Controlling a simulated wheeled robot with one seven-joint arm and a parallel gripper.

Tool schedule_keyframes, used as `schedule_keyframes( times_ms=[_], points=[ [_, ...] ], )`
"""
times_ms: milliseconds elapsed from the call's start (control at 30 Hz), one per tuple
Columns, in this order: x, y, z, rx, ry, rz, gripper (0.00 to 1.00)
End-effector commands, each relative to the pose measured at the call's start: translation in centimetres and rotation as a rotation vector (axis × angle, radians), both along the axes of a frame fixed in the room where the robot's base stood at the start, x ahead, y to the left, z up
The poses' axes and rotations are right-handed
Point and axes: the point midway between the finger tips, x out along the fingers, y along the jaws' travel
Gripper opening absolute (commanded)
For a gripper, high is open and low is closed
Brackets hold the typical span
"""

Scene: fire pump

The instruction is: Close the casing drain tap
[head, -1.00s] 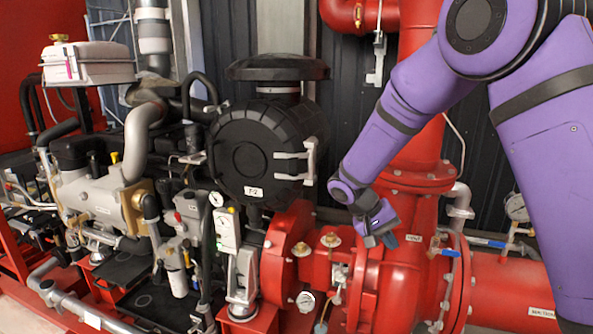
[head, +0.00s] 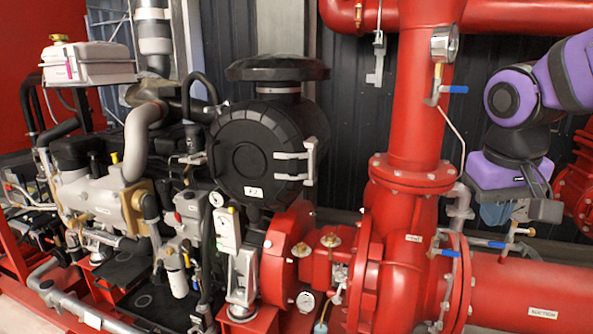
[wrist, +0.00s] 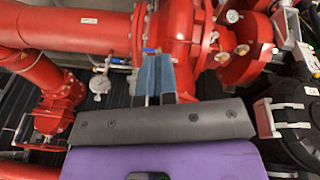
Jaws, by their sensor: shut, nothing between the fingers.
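The red pump casing (head: 400,275) stands right of centre in the head view. A small tap with a blue lever (head: 449,253) sits on its right side, the lever lying roughly level; no tag naming it is readable. In the wrist view a blue lever (wrist: 150,50) shows at the casing, just beyond my fingertips. My gripper (head: 496,222) hangs with its blue fingers pointing down, above the suction pipe and right of the casing, apart from the tap. The wrist view shows the fingers (wrist: 157,60) together and empty.
A second blue lever (head: 488,243) sits over the red suction pipe (head: 520,275), close to my fingers. A third blue lever (head: 455,89) is by a gauge on the upright red pipe (head: 420,130). The black engine housing (head: 260,155) stands left of the pump.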

Motion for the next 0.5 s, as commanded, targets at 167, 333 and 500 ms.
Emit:
schedule_keyframes(
  times_ms=[167, 333, 500],
  points=[
    [-4.2, -0.5, 1.3, 0.054, -0.098, 0.027, 0.00],
    [-7.6, -0.6, 1.8, 0.091, -0.185, 0.056, 0.00],
    [-9.7, -0.5, 1.8, 0.111, -0.246, 0.077, 0.00]
  ],
)
